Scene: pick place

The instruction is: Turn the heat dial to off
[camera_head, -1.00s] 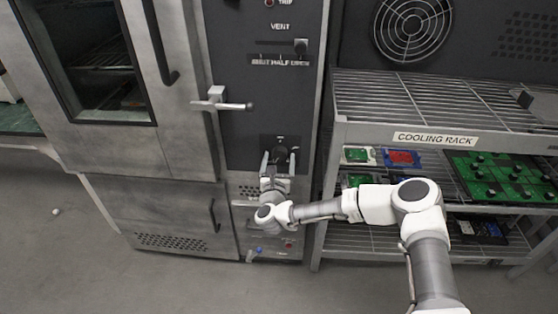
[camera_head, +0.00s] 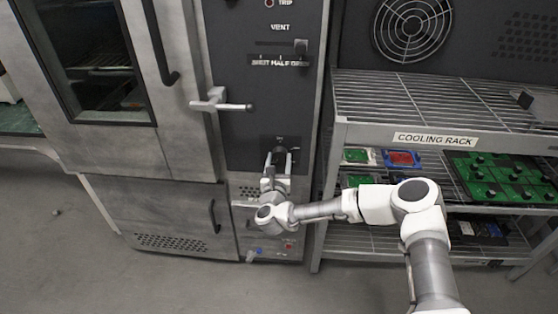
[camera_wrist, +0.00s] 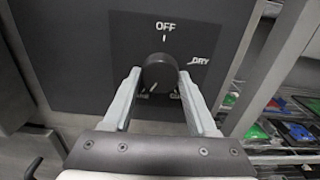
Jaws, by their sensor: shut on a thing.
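The heat dial is a round black knob (camera_wrist: 160,72) on a dark panel, with OFF printed above it and DRY at its upper right. Its pointer direction is hard to make out. My gripper (camera_wrist: 160,88) reaches up to it in the wrist view, with one grey finger at each side of the knob, shut on it. In the head view my gripper (camera_head: 279,158) is at the lower part of the oven's control panel (camera_head: 262,110), and the knob is mostly hidden by the fingers.
A lever handle (camera_head: 220,104) sticks out left of the panel, above my gripper. The vent slider (camera_head: 300,47) is higher up. The cooling rack (camera_head: 345,135) stands close on the right, holding green boards (camera_head: 500,178). Open floor lies in front.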

